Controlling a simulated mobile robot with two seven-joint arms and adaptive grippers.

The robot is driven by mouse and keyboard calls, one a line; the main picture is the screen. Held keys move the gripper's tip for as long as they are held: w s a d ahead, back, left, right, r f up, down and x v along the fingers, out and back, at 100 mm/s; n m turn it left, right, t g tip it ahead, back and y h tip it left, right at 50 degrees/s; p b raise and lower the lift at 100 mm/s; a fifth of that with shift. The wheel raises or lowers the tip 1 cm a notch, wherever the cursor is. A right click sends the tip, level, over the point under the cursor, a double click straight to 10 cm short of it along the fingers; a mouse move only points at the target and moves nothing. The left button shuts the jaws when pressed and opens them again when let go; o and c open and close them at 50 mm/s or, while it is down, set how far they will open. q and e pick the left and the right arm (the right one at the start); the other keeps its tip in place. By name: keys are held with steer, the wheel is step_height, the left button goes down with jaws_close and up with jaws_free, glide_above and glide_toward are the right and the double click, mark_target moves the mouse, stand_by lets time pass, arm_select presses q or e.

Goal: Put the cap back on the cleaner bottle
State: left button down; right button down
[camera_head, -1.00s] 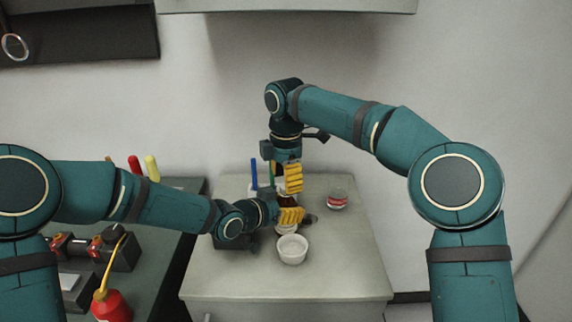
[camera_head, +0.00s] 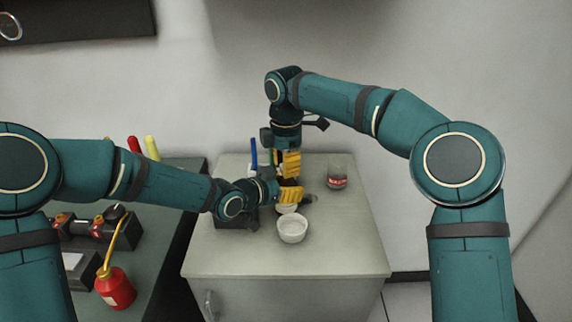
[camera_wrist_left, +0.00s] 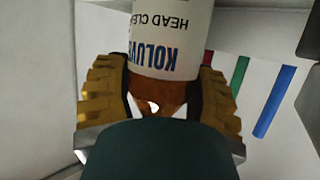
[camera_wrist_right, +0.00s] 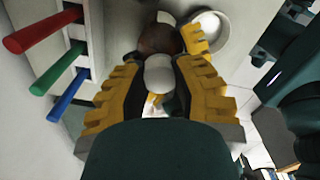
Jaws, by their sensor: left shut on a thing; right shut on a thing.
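The cleaner bottle (camera_wrist_left: 168,40) is brown with a white label carrying blue and black lettering, upside down in the left wrist view. My left gripper (camera_wrist_left: 160,80) is shut around its brown part; in the head view this gripper (camera_head: 291,194) is low over the cabinet top, with the bottle's white label (camera_head: 287,208) just below. My right gripper (camera_head: 287,163) points down above it. In the right wrist view this gripper (camera_wrist_right: 160,68) is shut on a white piece, seemingly the cap (camera_wrist_right: 158,73). The brown bottle top (camera_wrist_right: 158,40) shows just beyond; whether they touch is unclear.
A white bowl (camera_head: 292,229) stands in front of the bottle. A glass jar (camera_head: 337,171) with a red label stands to the right. Coloured sticks (camera_wrist_right: 60,70) stand in a holder at the left. A red oil can (camera_head: 115,290) is on the left bench. The cabinet's front right is clear.

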steer(key=m, duration=0.3)
steer(key=c, duration=0.8)
jaws_free()
steer(key=shift+c, duration=0.2)
steer(key=shift+r, duration=2.25)
steer(key=o, duration=0.7)
